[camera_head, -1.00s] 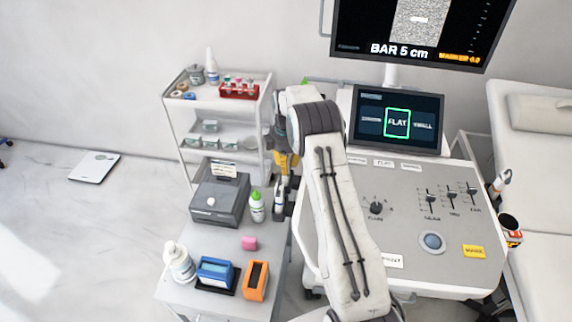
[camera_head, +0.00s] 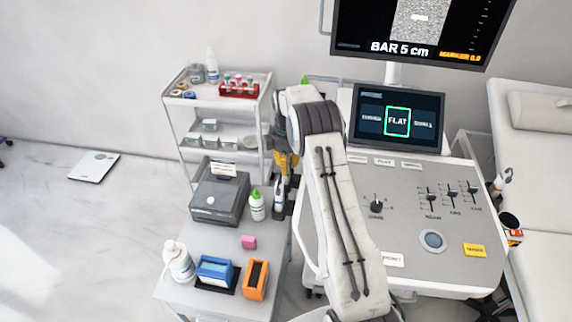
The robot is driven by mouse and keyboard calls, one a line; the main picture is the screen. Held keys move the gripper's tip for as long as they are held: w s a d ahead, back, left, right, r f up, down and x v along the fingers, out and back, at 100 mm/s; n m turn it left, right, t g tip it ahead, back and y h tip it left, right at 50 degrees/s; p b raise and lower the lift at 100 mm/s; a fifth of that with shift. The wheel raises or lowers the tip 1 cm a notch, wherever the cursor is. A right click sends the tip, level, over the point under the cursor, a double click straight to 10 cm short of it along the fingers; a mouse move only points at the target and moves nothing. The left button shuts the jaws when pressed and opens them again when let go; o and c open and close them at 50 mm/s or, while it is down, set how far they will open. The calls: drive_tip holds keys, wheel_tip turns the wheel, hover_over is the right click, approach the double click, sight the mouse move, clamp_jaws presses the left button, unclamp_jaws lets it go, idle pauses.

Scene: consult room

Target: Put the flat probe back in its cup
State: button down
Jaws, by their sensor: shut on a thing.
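My gripper (camera_head: 285,168) is at the end of my arm, over the gap between the small grey table and the ultrasound console. It is shut on the flat probe (camera_head: 279,194), a pale, upright piece that shows below the yellow part of the gripper. A dark cup-like holder (camera_head: 278,213) shows right under the probe at the console's left side. I cannot tell whether the probe's lower end is inside it. My arm hides part of the console edge there. The small screen (camera_head: 397,122) highlights "FLAT".
A printer (camera_head: 219,202), a green-capped bottle (camera_head: 257,207) and an orange box (camera_head: 256,280) stand on the table left of the gripper. A white shelf cart (camera_head: 215,122) stands behind. Another probe (camera_head: 502,180) and a dark cup (camera_head: 509,222) are at the console's right side.

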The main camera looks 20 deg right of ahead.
drive_tip(key=c, duration=1)
unclamp_jaws()
drive_tip(key=shift+o, duration=0.2)
drive_tip(key=shift+r, duration=0.1)
